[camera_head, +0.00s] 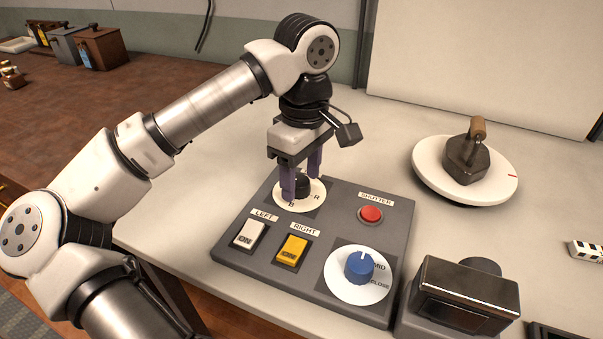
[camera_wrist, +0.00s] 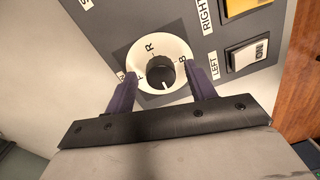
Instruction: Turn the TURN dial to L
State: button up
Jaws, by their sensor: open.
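The TURN dial is a black knob (camera_wrist: 161,73) on a white disc, set at the back left of the grey control panel (camera_head: 225,250). In the wrist view a white mark sits on the knob's lower side, pointing toward the gripper body. R, B and what looks like F show on the disc; an L is not readable, and the near part of the disc is partly hidden. My gripper (camera_head: 302,188) points down over the dial, its purple fingers open on either side of the knob (camera_head: 303,184). I cannot tell whether they touch it.
The panel also holds a red SHUTTER button (camera_head: 370,214), a white LEFT switch (camera_head: 249,235), a yellow RIGHT switch (camera_head: 292,250) and a blue knob (camera_head: 359,265). A dark device (camera_head: 463,296) stands at right, and a white turntable (camera_head: 430,165) carries an iron (camera_head: 466,158).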

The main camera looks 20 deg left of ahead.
aim_at(303, 179)
notch_tip(303, 179, up, 14)
jog(key=p, duration=0.1)
jog(key=shift+w+f, duration=0.2)
jog(key=shift+w, duration=0.15)
jog(key=shift+f, duration=0.1)
